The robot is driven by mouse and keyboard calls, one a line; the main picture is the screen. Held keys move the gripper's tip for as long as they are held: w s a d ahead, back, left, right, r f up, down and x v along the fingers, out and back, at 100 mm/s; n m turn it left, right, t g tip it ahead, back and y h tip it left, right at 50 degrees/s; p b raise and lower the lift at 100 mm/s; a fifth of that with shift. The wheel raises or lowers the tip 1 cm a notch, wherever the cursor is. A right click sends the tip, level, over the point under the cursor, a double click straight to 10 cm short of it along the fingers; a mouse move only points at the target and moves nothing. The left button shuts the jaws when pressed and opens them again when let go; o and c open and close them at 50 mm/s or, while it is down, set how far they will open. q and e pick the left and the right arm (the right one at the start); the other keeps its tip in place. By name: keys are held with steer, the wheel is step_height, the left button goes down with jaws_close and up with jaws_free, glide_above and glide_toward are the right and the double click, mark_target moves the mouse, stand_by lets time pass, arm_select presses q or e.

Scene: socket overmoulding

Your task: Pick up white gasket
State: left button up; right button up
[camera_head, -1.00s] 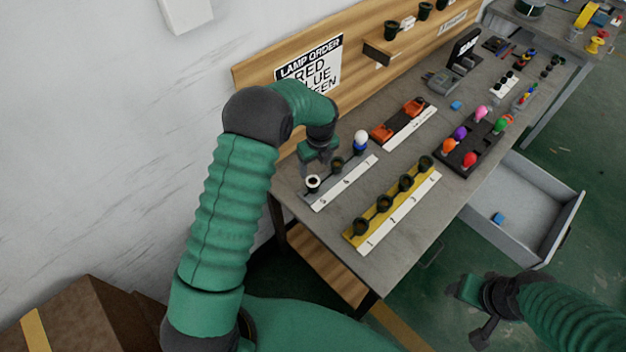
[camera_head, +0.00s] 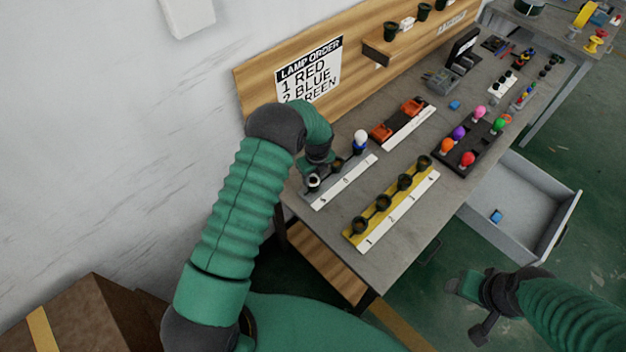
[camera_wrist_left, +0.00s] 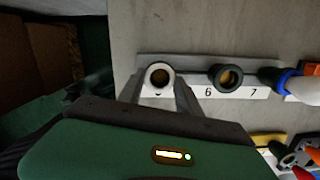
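The white gasket (camera_wrist_left: 160,76) is a white ring around a dark socket with a brass-coloured centre, at the left end of a numbered strip (camera_wrist_left: 246,93). In the head view the gasket (camera_head: 313,181) shows just below my left gripper (camera_head: 315,174). In the left wrist view the two fingers of the left gripper (camera_wrist_left: 160,92) are apart, one on each side of the gasket; whether they touch it I cannot tell. My right gripper (camera_head: 474,300) hangs at the lower right, away from the table; its fingers are not clear.
A black socket (camera_wrist_left: 227,76) stands at number 6, and a blue-and-white lamp (camera_head: 360,142) at number 7. A yellow rack (camera_head: 395,208) with several dark sockets lies in front. Coloured bulbs sit in a black tray (camera_head: 482,146). A drawer (camera_head: 525,200) stands open.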

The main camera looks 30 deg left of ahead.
arm_select(q)
jaws_close()
steer(key=shift+r, duration=0.15)
